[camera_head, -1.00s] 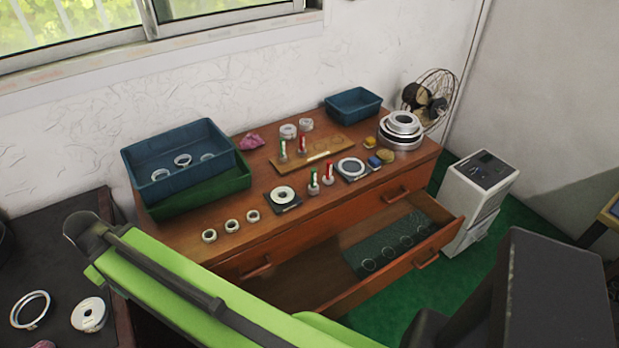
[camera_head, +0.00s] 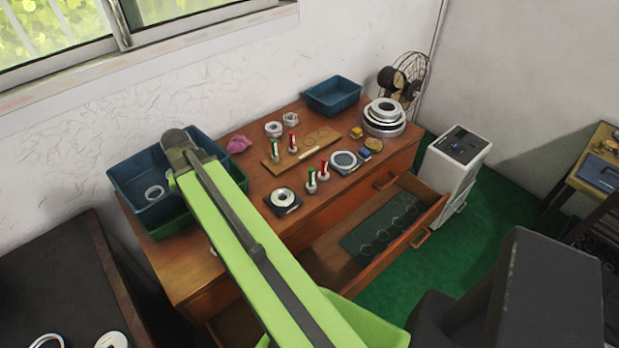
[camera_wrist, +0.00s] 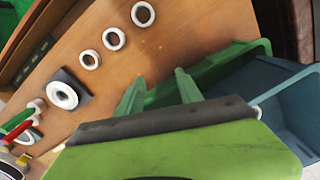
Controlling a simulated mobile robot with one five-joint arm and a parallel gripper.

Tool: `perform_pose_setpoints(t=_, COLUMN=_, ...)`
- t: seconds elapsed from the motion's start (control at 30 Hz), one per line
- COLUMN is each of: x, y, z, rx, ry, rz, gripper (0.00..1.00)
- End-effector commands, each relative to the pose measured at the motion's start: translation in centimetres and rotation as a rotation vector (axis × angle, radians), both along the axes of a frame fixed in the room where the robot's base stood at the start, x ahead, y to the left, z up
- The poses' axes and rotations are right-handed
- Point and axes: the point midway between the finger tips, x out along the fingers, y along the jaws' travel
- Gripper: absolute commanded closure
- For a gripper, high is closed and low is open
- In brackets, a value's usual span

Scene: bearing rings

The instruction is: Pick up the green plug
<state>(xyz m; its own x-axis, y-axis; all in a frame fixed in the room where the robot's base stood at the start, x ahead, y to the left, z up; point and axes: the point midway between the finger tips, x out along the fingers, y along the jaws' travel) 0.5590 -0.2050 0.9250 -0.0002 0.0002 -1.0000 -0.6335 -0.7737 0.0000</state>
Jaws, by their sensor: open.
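Two green-topped plugs show in the head view. One green plug (camera_head: 311,181) stands upright on the brown bench top beside a red-topped plug (camera_head: 324,171). My gripper (camera_wrist: 158,88) is open and empty, over the bench near the green bin. In the head view my arm hides it.
A blue bin (camera_head: 130,178) sits on a green bin (camera_wrist: 222,66) at the bench's left. Several rings (camera_wrist: 114,39) lie in a row near my gripper. A dark plate with a ring (camera_head: 283,200) lies left of the plugs. A drawer (camera_head: 420,222) stands open in front.

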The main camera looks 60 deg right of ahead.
Motion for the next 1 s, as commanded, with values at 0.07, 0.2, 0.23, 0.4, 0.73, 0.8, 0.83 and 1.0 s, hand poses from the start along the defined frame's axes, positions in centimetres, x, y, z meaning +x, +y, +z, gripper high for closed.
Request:
perform_pose_setpoints(t=0.07, x=-2.5, y=-8.0, z=4.5, rx=0.0, ry=0.0, rz=-0.269, gripper=0.57)
perform_pose_setpoints(t=0.2, x=-9.2, y=-19.4, z=8.3, rx=0.0, ry=0.001, rz=-0.715, gripper=0.57)
perform_pose_setpoints(t=0.23, x=-10.7, y=-21.3, z=9.0, rx=0.0, ry=0.001, rz=-0.799, gripper=0.57)
perform_pose_setpoints(t=0.4, x=-17.8, y=-28.4, z=11.3, rx=0.0, ry=0.001, rz=-1.137, gripper=0.57)
perform_pose_setpoints(t=0.73, x=-20.4, y=-30.3, z=11.0, rx=0.0, ry=0.0, rz=-1.252, gripper=0.57)
perform_pose_setpoints(t=0.8, x=-20.4, y=-30.3, z=10.1, rx=0.0, ry=0.0, rz=-1.251, gripper=0.57)
perform_pose_setpoints(t=0.83, x=-20.4, y=-30.3, z=9.6, rx=0.0, ry=0.0, rz=-1.251, gripper=0.57)
perform_pose_setpoints(t=1.0, x=-20.4, y=-30.3, z=6.0, rx=0.0, ry=0.0, rz=-1.25, gripper=0.57)
